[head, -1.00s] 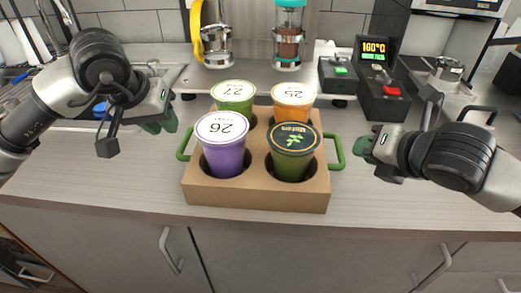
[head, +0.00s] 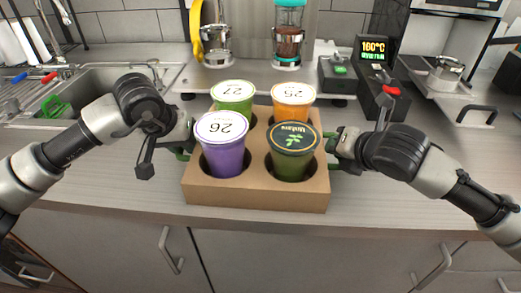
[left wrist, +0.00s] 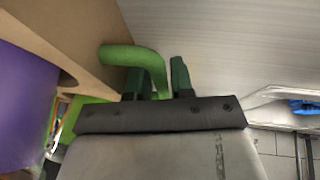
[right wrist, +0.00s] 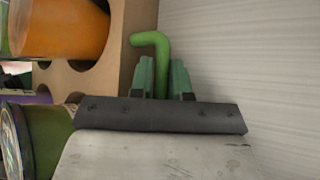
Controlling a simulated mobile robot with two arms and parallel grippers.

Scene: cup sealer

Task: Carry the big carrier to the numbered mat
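The big carrier (head: 255,197) is a brown cardboard box on the counter, with a green handle on each side. It holds a purple cup marked 26 (head: 222,158), a green cup (head: 232,104), an orange cup (head: 291,109) and a dark-lidded green cup (head: 291,167). My left gripper (left wrist: 158,75) has its fingers on either side of the left handle (left wrist: 125,54). My right gripper (right wrist: 162,72) has its fingers on either side of the right handle (right wrist: 152,40). The frames do not settle whether either grip is tight. I see no numbered mat.
The sink (head: 110,88) is at the back left. A grey control box with a 160°C display (head: 374,50), a smaller box with a green button (head: 340,75) and a coffee grinder (head: 289,40) stand behind the carrier. The counter's front edge is close before the carrier.

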